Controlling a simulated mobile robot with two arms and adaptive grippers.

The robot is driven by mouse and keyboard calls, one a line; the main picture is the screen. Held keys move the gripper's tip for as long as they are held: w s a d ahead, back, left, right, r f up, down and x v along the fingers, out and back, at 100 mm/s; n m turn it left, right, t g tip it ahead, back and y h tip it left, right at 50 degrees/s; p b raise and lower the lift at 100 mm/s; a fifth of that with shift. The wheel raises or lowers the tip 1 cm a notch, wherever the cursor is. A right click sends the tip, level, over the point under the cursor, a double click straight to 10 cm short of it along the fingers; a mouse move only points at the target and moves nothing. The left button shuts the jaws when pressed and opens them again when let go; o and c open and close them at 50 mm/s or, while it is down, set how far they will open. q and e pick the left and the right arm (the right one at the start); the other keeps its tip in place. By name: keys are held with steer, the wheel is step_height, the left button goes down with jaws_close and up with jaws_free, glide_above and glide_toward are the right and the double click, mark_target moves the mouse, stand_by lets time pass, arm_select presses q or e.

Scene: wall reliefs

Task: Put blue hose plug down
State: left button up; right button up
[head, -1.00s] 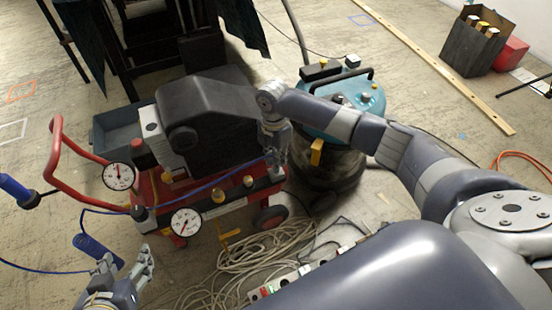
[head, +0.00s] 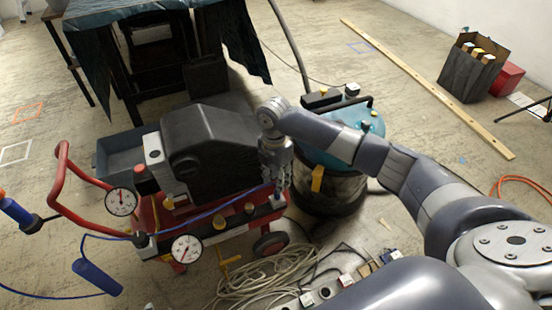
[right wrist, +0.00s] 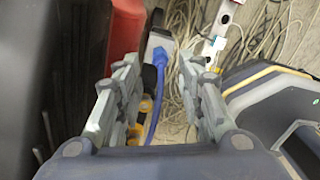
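The blue hose (head: 215,208) runs across the red compressor cart to the cart's right end. In the right wrist view its blue plug end (right wrist: 159,57) is at a light grey block (right wrist: 158,42), just beyond and between my fingertips. I cannot tell whether the plug lies on the block or sits in it. My right gripper (head: 279,186) points down over that end of the cart. In the right wrist view the gripper (right wrist: 162,68) has its fingers wide apart, with no contact on the plug visible. Only a sliver of my left gripper (head: 149,306) shows at the bottom edge.
The red cart (head: 147,215) carries a black motor cover (head: 210,150) and gauges (head: 186,249). A teal-topped vacuum (head: 330,180) stands close right of my right gripper. Coiled rope (head: 262,285) and a power strip (head: 325,292) lie in front. A blue handle (head: 97,277) is at left.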

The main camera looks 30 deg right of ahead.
step_height(320, 180, up, 3)
steer(key=shift+w+p, duration=0.1)
steer(key=shift+p, duration=0.25)
step_height(320, 180, up, 4)
steer(key=p, duration=0.1)
steer(key=s+a+f+m+t+y, duration=0.2)
steer(key=s+a+f+m, duration=0.5)
steer(key=s+a, duration=0.7)
arm_select(q)
steer(key=s+a+g, duration=0.2)
steer(key=s+g, duration=0.1)
steer(key=s, duration=0.3)
steer(key=shift+s+f+y, duration=0.3)
steer(key=shift+f+y, duration=0.1)
arm_select(e)
steer(key=s+d+m+t, duration=0.1)
steer(key=s+d+m, duration=0.3)
steer(key=s+m, duration=0.2)
steer(key=s+d+r+m+t+h, duration=0.1)
steer(key=s+d+m, duration=0.3)
steer(key=s+m, duration=0.2)
steer(key=shift+s+r+h, duration=0.25)
steer(key=shift+s+h, duration=0.05)
steer(key=shift+s, duration=0.7)
arm_select(q)
steer(key=shift+w+p, duration=0.1)
steer(key=shift+p, duration=0.25)
arm_select(e)
steer(key=shift+f, duration=0.1)
